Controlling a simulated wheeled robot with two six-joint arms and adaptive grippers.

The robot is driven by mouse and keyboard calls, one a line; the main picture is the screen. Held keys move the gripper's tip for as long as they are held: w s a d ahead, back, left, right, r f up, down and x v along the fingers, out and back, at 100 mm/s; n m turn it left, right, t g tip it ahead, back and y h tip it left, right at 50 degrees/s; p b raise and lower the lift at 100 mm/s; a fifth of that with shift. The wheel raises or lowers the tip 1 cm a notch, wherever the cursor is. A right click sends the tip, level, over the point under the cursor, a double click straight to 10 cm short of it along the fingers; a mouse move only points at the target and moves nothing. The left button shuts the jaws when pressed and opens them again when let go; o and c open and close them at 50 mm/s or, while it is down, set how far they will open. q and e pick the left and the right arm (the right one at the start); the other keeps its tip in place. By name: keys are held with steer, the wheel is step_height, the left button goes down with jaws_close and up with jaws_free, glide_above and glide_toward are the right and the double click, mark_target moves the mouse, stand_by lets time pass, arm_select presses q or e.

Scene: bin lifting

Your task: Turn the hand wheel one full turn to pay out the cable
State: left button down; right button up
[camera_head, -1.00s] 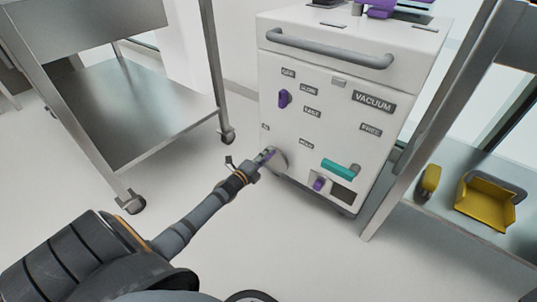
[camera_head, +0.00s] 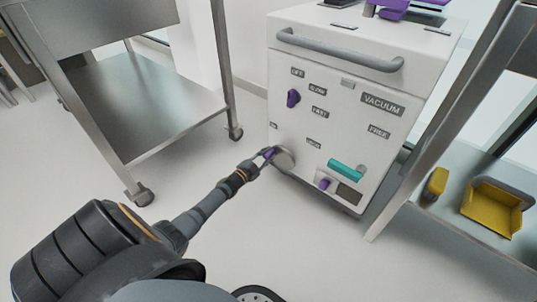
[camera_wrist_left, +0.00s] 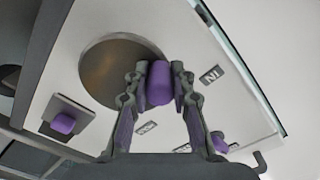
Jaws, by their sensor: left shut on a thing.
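The hand wheel (camera_head: 286,159) is a grey disc low on the left of the white cabinet's front (camera_head: 335,110). In the left wrist view it is a brownish round disc (camera_wrist_left: 112,75) with a purple handle (camera_wrist_left: 160,84) at its edge. My left gripper (camera_head: 267,155) reaches the wheel from the left. In the wrist view its two fingers (camera_wrist_left: 159,90) are shut on the purple handle, one on each side. No cable is visible. My right gripper is not in view.
The cabinet front also has a purple knob (camera_head: 293,98), a teal handle (camera_head: 346,171) and a small purple knob (camera_head: 324,184). A steel cart (camera_head: 160,105) stands left. A steel bench with yellow bins (camera_head: 492,208) stands right. Open floor lies in front of the cabinet.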

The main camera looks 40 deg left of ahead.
arm_select(q)
steer(key=f+n, duration=0.1)
steer(key=n, duration=0.1)
steer(key=f+n, duration=0.1)
steer(key=shift+a+n, duration=0.2)
steer(key=shift+n, duration=0.2)
steer(key=shift+d+f+n+b, duration=0.1)
steer(key=shift+f+n+b, duration=0.3)
steer(key=shift+n, duration=0.7)
steer(key=shift+d+f+n+b, duration=0.15)
steer(key=shift+f+n, duration=0.3)
steer(key=shift+n, duration=0.65)
steer(key=c, duration=1.1)
jaws_free()
steer(key=shift+c, duration=0.2)
steer(key=s+a, duration=0.1)
steer(key=s, duration=1.1)
